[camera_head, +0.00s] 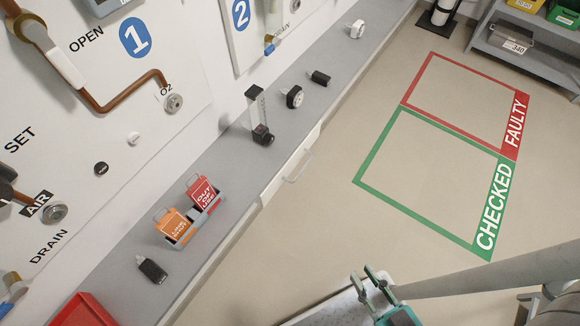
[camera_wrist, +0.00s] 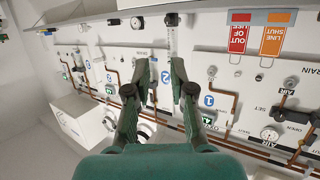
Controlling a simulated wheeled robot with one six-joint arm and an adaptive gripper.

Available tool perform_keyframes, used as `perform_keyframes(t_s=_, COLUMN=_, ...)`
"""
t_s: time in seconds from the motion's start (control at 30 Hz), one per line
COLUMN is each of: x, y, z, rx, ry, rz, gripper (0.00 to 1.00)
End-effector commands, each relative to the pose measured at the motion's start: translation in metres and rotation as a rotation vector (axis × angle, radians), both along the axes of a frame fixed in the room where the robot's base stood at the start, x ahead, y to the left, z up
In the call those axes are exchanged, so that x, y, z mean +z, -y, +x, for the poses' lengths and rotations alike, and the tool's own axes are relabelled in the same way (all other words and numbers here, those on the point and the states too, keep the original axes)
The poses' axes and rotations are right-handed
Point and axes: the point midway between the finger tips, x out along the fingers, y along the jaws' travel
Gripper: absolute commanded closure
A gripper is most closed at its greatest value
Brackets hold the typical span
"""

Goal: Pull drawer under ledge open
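The drawer (camera_head: 283,178) is a white front set under the grey ledge (camera_head: 222,150), in the middle of the head view. It looks shut, close against the ledge's edge. Its pale bar handle (camera_head: 299,166) faces the open floor. My gripper (camera_head: 371,281) is at the bottom of the head view, out over the floor and well apart from the handle. In the wrist view my gripper (camera_wrist: 154,72) has its two green fingers spread with nothing between them. I cannot make out the drawer or its handle in the wrist view.
On the ledge stand a tag holder (camera_head: 180,240) with orange and red tags, a flow meter (camera_head: 262,133), a black-and-white gauge (camera_head: 294,97) and small fittings. A red tray (camera_head: 82,312) is at lower left. Green (camera_head: 372,150) and red (camera_head: 428,68) floor outlines are empty.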

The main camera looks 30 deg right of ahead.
Motion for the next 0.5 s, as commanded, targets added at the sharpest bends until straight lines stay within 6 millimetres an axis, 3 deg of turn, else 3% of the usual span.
perform_keyframes(t_s=0.17, x=-0.039, y=0.01, z=0.014, rx=-0.099, ry=-0.067, rz=0.102, gripper=0.65)
perform_keyframes(t_s=0.5, x=-0.148, y=0.02, z=0.068, rx=-0.313, ry=-0.26, rz=0.511, gripper=0.65)
